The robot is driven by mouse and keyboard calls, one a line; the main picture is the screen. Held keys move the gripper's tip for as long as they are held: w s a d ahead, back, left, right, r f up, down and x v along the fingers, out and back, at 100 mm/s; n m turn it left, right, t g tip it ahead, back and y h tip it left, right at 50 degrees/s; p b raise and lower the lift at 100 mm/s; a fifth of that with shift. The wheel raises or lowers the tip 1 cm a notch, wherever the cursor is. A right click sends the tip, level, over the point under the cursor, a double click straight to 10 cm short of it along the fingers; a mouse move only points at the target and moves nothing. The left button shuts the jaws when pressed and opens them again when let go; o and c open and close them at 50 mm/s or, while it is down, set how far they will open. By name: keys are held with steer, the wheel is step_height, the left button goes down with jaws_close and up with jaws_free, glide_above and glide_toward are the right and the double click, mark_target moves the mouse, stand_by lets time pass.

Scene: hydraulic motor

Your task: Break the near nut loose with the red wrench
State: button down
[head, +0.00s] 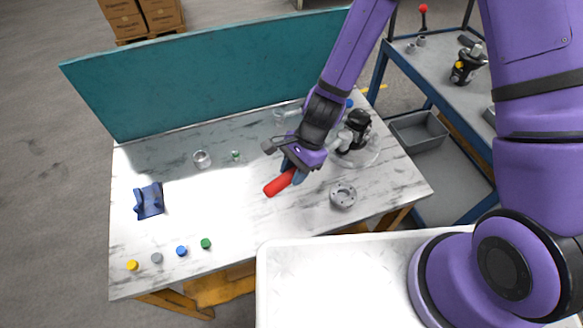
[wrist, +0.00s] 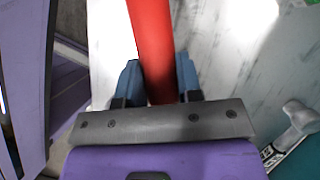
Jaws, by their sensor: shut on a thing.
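My gripper (head: 291,167) is shut on the red wrench (head: 279,183), its blue fingers on both sides of the red handle. The handle also shows in the wrist view (wrist: 153,45), running up from between the fingers out of the frame. The wrench's head is not clearly visible in either view. The hydraulic motor (head: 358,124), black on top with a grey body, stands just right of my gripper in the head view. The near nut is too small or hidden to make out, and contact with the wrench cannot be told.
A round grey flange (head: 343,195) lies in front of the motor. A blue bracket (head: 149,201), a clear jar (head: 201,159) and several coloured caps (head: 181,251) are on the left of the table. A teal panel (head: 220,80) stands behind. The table's middle left is clear.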

steer(key=shift+s+d+f, duration=0.15)
steer(key=shift+s+d, duration=0.2)
steer(key=shift+d, duration=0.05)
steer(key=shift+s+d+n, duration=0.2)
steer(key=shift+d+n, duration=0.05)
steer(key=shift+n, duration=0.15)
steer(key=shift+s+d+n+g+h, duration=0.4)
steer(key=shift+s+d+n+h, duration=0.1)
steer(key=shift+s+d+n, duration=0.45)
stand_by(0.3)
steer(key=shift+s+d, duration=0.15)
steer(key=shift+d, duration=0.05)
steer(key=shift+s+d+n+g+h, duration=0.2)
steer(key=shift+s+d+n, duration=0.25)
steer(key=shift+d+n, duration=0.2)
steer(key=shift+s+d+n+g+h, duration=0.1)
steer(key=shift+s+d+n+h, duration=0.1)
steer(key=shift+s+d+n, duration=0.35)
steer(key=shift+w+d, duration=0.1)
steer(key=shift+d, duration=0.15)
stand_by(0.5)
steer(key=shift+d+n, duration=0.2)
steer(key=shift+n, duration=0.05)
